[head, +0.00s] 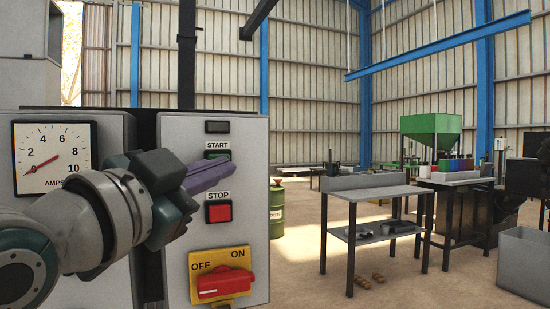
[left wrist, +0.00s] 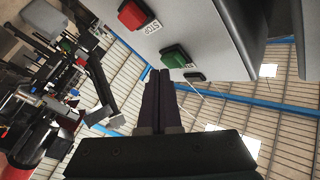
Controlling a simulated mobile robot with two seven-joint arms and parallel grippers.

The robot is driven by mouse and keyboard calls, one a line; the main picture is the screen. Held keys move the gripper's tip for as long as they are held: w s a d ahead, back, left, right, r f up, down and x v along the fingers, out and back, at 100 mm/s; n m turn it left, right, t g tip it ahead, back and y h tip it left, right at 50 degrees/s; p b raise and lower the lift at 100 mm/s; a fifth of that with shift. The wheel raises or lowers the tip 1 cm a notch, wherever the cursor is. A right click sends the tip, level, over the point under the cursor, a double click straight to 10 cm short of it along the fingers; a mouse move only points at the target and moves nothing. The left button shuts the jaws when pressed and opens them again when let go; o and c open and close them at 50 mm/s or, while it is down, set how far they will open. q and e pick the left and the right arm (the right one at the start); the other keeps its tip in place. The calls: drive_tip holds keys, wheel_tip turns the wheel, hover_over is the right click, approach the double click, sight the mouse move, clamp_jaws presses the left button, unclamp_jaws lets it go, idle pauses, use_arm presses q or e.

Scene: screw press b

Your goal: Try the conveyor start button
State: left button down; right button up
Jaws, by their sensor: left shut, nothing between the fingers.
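The control panel (head: 175,140) is a grey box at the left of the head view. Its green start button (head: 222,154) sits under a START label and is partly hidden by my fingers. It shows fully in the left wrist view (left wrist: 176,57). My left gripper (head: 230,169) is shut and empty, its purple fingers in front of the panel between the start button and the STOP label. In the left wrist view the fingertips (left wrist: 160,74) appear just beside the green button; contact cannot be told. My right gripper is not in view.
A red stop button (head: 218,212) sits below. A yellow plate with a red OFF/ON switch (head: 222,284) is lower still. A dark rectangle (head: 217,127) is above START. An amps gauge (head: 53,158) is at left. Workbenches (head: 375,192) stand at right, away from the panel.

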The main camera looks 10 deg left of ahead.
use_arm(q)
drive_tip(key=shift+s+d, duration=0.15)
drive_tip(key=shift+s, duration=0.05)
drive_tip(key=shift+s+d+p, duration=0.5)
drive_tip(key=shift+s+d, duration=0.2)
drive_tip(key=shift+s, duration=0.35)
drive_tip(key=shift+s+d+p, duration=0.45)
drive_tip(key=shift+s+d, duration=0.25)
drive_tip(key=shift+s, duration=0.35)
